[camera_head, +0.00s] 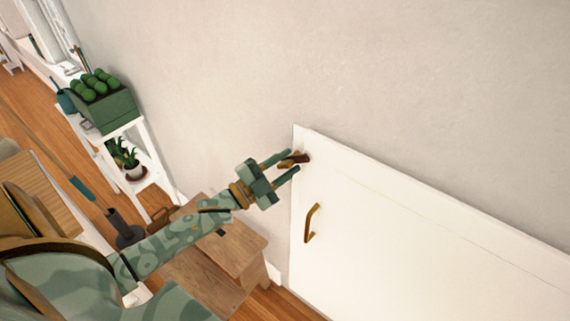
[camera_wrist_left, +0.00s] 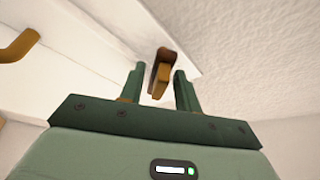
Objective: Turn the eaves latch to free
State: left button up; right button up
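The eaves latch (camera_head: 295,159) is a small brown turn-piece at the upper left corner of the white eaves door (camera_head: 400,230). In the left wrist view the latch (camera_wrist_left: 161,75) shows between my finger tips, with its brown block beyond them. My left gripper (camera_head: 284,165) is open, its two green fingers on either side of the latch. In the wrist view a gap shows between each finger and the latch; whether either touches is not clear. A brass handle (camera_head: 311,222) sits on the door below the latch. My right gripper is not in view.
A wooden bench or step (camera_head: 225,243) stands below my left arm. A white shelf (camera_head: 152,168) with a green crate (camera_head: 105,108) and a potted plant (camera_head: 134,168) is at the left. The wall (camera_head: 360,80) above the door is bare.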

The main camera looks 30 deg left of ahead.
pick_arm(q)
grip_shut()
jog(key=shift+n, duration=0.4)
jog(key=n+t+y+p, duration=0.1)
jog(key=n, duration=0.2)
jog(key=n+t+y+p, duration=0.1)
jog(key=n, duration=0.2)
jog(key=shift+n+y, duration=0.3)
jog(key=shift+n, duration=0.1)
jog(key=shift+n+t+y+p, duration=0.4)
jog(key=shift+n+y, duration=0.45)
jog(key=shift+n, duration=0.85)
jog(key=shift+n+t+y+p, duration=0.4)
jog(key=shift+n+y, duration=0.45)
jog(key=shift+n, duration=0.85)
jog(key=shift+f+n, duration=0.1)
jog(key=shift+n, duration=0.2)
grip_release()
